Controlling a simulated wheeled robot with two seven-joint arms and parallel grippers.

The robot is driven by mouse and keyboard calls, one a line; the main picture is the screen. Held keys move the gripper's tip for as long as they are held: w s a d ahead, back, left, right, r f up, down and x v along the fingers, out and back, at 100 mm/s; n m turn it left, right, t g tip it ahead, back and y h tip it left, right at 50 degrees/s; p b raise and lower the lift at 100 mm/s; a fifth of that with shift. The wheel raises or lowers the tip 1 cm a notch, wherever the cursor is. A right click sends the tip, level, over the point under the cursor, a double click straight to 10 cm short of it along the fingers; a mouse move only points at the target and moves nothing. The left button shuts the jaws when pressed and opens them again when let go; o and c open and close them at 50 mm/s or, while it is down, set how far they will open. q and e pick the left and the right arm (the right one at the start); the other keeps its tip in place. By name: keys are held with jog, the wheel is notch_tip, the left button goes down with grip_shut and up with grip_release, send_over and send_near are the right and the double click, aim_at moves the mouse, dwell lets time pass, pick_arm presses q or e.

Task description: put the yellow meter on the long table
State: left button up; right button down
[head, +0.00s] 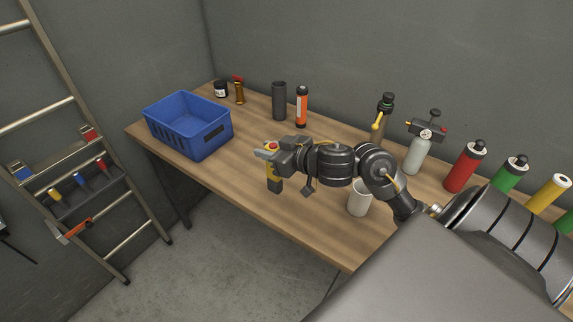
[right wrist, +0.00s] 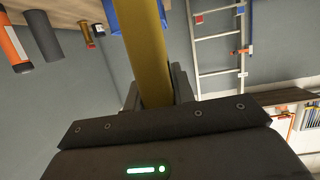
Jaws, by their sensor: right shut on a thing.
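The yellow meter (head: 269,171) is upright in my right gripper (head: 268,156), with a dark lower end and a red-and-yellow top. In the right wrist view its yellow body (right wrist: 146,50) stands between the fingers, and its ends are not visible there. My right gripper is shut on it. The long wooden table (head: 222,172) lies beneath the meter in the head view. I cannot tell whether the meter's lower end touches the tabletop. My left gripper is not in view.
A blue crate (head: 190,145) stands on the table's left part. A dark cylinder (head: 279,101) and an orange tube (head: 302,106) stand at the back. A white cup (head: 359,201) is beside my right arm. Several bottles stand right. The tabletop between crate and gripper is clear.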

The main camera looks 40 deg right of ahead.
jog(key=d+r+m+h, duration=0.3)
jog(key=d+m+h, duration=0.1)
jog(key=d+h, duration=0.1)
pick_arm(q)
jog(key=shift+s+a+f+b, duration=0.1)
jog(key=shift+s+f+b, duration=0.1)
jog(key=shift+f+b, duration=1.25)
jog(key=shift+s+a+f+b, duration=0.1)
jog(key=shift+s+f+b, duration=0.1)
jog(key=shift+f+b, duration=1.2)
pick_arm(e)
jog(key=w+d+f, duration=0.9)
jog(key=w+f, duration=0.1)
jog(key=f, duration=0.3)
jog(key=shift+w+f, duration=0.15)
jog(key=shift+w, duration=0.1)
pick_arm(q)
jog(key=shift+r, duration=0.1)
pick_arm(e)
jog(key=shift+f, duration=0.1)
jog(key=c, duration=1.2)
grip_release()
jog(key=shift+f, duration=0.1)
jog(key=shift+o, duration=0.2)
